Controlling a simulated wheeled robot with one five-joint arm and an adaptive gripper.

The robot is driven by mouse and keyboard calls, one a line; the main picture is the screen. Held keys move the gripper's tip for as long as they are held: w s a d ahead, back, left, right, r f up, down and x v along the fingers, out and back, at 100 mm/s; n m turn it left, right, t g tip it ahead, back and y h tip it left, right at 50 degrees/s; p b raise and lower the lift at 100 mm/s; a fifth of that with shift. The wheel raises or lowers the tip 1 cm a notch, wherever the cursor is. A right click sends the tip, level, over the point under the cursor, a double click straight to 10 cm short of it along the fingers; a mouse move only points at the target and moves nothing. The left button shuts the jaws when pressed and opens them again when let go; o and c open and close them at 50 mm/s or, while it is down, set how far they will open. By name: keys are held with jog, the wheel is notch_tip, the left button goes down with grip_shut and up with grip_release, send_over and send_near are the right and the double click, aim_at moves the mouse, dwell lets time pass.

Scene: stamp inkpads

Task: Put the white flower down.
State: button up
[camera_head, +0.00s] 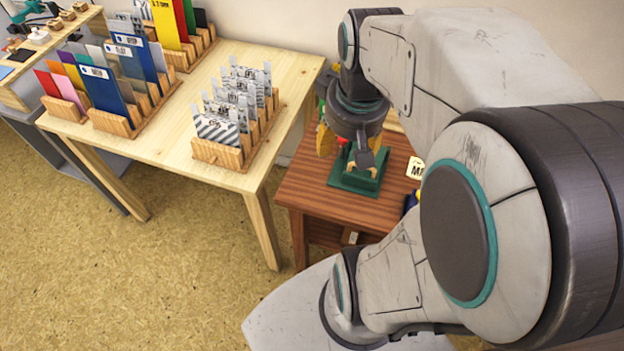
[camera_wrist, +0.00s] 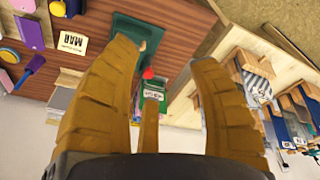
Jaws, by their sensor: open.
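I cannot make out a white flower in either view. My gripper (camera_head: 346,148) is over the dark red-brown wooden table (camera_head: 297,190), above a green base (camera_head: 355,183). In the wrist view my gripper (camera_wrist: 163,54) has its tan fingers spread wide, with nothing seen held between them. The green base shows beyond the left finger in the wrist view (camera_wrist: 136,28). A small red round thing (camera_wrist: 148,73) shows between the fingers; it also shows in the head view (camera_head: 342,141), close to the gripper. The fingers and arm hide part of the table.
A cream block marked "MAR" (camera_head: 416,168) lies right of the green base. Purple (camera_wrist: 29,34) and blue (camera_wrist: 31,69) items lie on the red-brown table. A pale wooden table (camera_head: 185,128) with card racks (camera_head: 222,155) stands to the left. The floor in front is clear.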

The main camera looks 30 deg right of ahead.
jog(key=s+a+n+t+y, duration=0.1)
jog(key=s+a+n, duration=0.1)
jog(key=a, duration=0.7)
jog(key=shift+s+a+f+n, duration=0.25)
jog(key=shift+s+f+n, duration=0.05)
jog(key=shift+s, duration=0.55)
notch_tip(320, 180, up, 3)
jog(key=p, duration=0.3)
jog(key=shift+r, duration=0.15)
jog(key=shift+o, duration=0.2)
